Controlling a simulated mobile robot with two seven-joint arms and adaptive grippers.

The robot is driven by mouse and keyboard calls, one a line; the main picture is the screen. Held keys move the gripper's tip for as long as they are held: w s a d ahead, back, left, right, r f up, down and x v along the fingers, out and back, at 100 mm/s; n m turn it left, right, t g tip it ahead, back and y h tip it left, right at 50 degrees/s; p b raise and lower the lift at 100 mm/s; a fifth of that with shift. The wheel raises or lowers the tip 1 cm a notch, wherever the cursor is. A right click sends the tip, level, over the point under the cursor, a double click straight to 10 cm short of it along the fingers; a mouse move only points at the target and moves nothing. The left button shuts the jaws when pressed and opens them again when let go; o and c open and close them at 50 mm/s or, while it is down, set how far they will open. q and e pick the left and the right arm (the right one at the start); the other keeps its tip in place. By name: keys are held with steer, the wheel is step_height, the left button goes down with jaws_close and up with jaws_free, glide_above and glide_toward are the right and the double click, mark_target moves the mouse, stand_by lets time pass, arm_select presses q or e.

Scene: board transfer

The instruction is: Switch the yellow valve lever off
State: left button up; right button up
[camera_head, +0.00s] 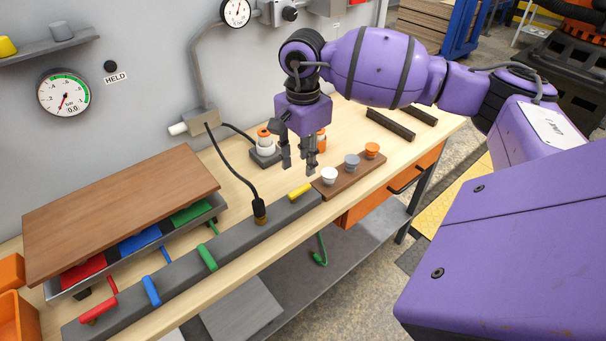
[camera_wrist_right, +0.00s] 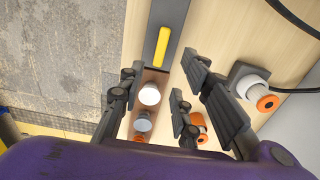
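The yellow valve lever (camera_head: 300,191) lies lengthwise along the right end of a long grey bar (camera_head: 180,269). It also shows in the right wrist view (camera_wrist_right: 162,47), near the top, in line with the bar. My right gripper (camera_head: 299,168) hangs pointing down, above and close behind the lever's end of the bar, near the wooden strip with knobs. In the right wrist view its fingers (camera_wrist_right: 158,82) are spread apart with nothing between them, and the lever is beyond the fingertips. My left gripper is in neither view.
The bar also carries a red lever (camera_head: 98,309) along it, and blue (camera_head: 151,290) and green (camera_head: 207,257) levers across it. A black cable (camera_head: 236,170) ends in a plug on the bar. A brown board (camera_head: 120,205) rests above coloured pads. Knobs stand on a wooden strip (camera_head: 341,184).

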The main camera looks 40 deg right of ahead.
steer(key=shift+r, duration=2.4)
steer(key=shift+f, duration=0.1)
